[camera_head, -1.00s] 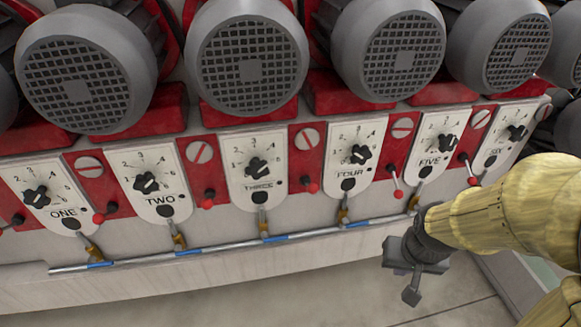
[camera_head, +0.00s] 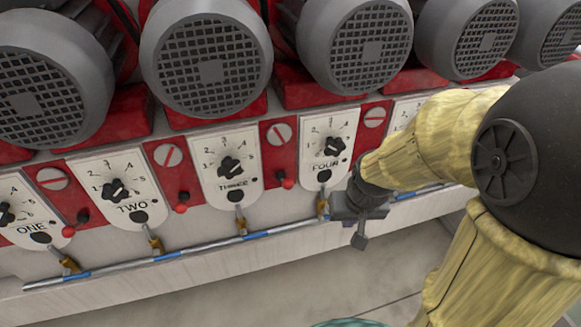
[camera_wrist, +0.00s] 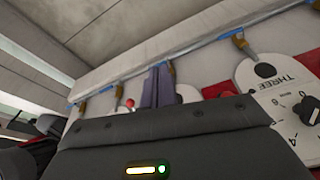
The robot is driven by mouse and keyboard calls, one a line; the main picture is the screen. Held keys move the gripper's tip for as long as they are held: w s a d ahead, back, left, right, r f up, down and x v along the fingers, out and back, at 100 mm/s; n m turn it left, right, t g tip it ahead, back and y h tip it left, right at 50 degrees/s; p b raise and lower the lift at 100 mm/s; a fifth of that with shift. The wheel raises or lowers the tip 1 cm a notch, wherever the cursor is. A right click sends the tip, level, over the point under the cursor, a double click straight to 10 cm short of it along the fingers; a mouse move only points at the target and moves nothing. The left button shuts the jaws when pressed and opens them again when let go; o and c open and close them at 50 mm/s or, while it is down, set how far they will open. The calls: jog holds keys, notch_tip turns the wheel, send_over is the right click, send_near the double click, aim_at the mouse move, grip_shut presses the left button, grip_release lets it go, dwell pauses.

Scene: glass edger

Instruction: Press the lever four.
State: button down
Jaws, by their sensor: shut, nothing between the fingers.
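The FOUR plate (camera_head: 326,150) has a white face, a black dial and a dark round spot below its label. My gripper (camera_head: 342,208) is in front of its lower right side, with its fingers shut and empty. In the wrist view the shut fingers (camera_wrist: 157,88) point towards the panel, seen upside down. A red-tipped lever (camera_wrist: 130,102) shows just left of the fingers there, on the side away from THREE. In the head view my gripper and arm hide that lever. Another red-tipped lever (camera_head: 288,183) stands between THREE and FOUR. I see no contact with a lever.
The THREE plate (camera_head: 228,172) and TWO plate (camera_head: 118,190) are to the left, with a red-tipped lever (camera_head: 181,209) between them. Grey motors (camera_head: 358,48) overhang the plates. A pipe (camera_head: 205,246) with brass fittings runs below. Open floor (camera_head: 270,295) lies in front.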

notch_tip(320, 180, up, 9)
jog(key=n+y+p, duration=0.1)
jog(key=y+p, duration=0.1)
jog(key=p, duration=0.2)
send_over(291, 180)
jog(key=s+d, duration=0.3)
jog(key=shift+s+a+n+t, duration=0.1)
jog(key=shift+a+n+t, duration=0.2)
jog(key=shift+a+t, duration=0.15)
jog(key=shift+f, duration=0.15)
jog(key=p+x, duration=0.2)
jog(key=x, duration=0.7)
jog(key=shift+a+f, duration=0.25)
jog(key=shift+f, duration=0.05)
jog(key=shift+w+f, duration=0.1)
jog(key=shift+w, duration=0.1)
